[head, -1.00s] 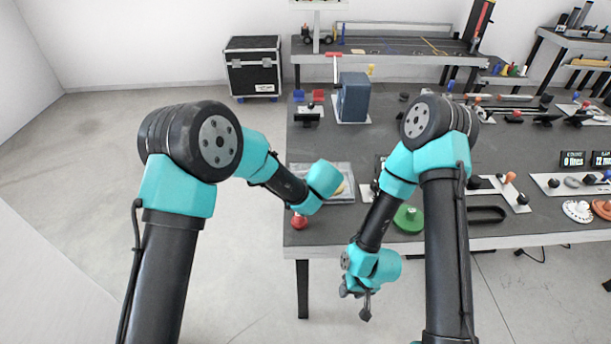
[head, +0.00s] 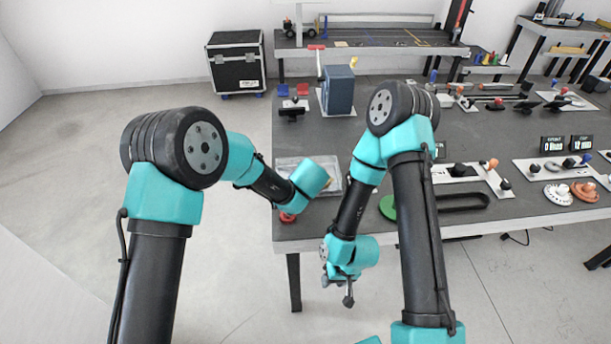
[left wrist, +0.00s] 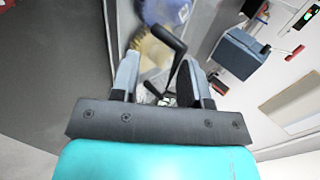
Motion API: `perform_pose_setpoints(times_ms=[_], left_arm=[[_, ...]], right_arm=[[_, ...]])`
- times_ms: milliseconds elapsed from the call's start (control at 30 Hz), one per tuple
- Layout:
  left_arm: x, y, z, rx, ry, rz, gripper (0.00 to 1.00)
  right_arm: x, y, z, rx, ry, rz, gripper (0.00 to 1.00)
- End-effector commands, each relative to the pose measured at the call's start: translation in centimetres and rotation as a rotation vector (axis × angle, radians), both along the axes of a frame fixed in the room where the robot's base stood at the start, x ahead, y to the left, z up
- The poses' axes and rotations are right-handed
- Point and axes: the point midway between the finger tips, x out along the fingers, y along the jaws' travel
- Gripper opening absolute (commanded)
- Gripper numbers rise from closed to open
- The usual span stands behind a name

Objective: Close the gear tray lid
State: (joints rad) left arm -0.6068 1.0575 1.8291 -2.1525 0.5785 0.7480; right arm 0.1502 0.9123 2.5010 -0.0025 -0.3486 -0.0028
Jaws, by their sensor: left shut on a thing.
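The gear tray (head: 290,164) is a pale grey, see-through box at the table's near left corner, partly covered by my left arm. In the left wrist view, a yellow gear (left wrist: 148,50) shows in it. A black bar handle (left wrist: 178,66) stands between the fingers of my left gripper (left wrist: 157,66), which is shut on it. Where the handle joins the lid is not clear. In the head view my left gripper is hidden behind its wrist. My right gripper (head: 346,290) hangs low in front of the table edge; its jaws are too small to read.
A red knob (head: 287,217) sits at the table's near edge beside the tray. A green disc (head: 388,207) and a black loop (head: 465,201) lie to the right. A blue box (head: 338,90) stands behind the tray. Floor is free at left.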

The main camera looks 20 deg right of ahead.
Motion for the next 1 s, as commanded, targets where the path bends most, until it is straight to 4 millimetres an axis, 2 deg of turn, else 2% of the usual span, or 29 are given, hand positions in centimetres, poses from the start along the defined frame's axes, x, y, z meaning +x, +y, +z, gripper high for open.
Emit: perform_pose_setpoints(times_ms=[33,200,767,1000], left_arm=[[-0.5,0.3,-1.1,0.008,0.022,0.001,0.24],[-0.5,0.2,-1.1,0.008,0.020,-0.002,0.38],[-0.6,0.0,-0.9,0.008,0.014,-0.008,0.38],[-1.4,0.1,0.2,0.008,0.013,-0.009,0.38]], right_arm=[[0.0,0.0,0.0,0.000,0.000,0.000,0.43],[0.0,0.0,0.0,0.000,0.000,0.000,0.43],[0.0,0.0,0.0,0.000,0.000,0.000,0.43],[0.0,0.0,0.0,0.000,0.000,0.000,0.43]])
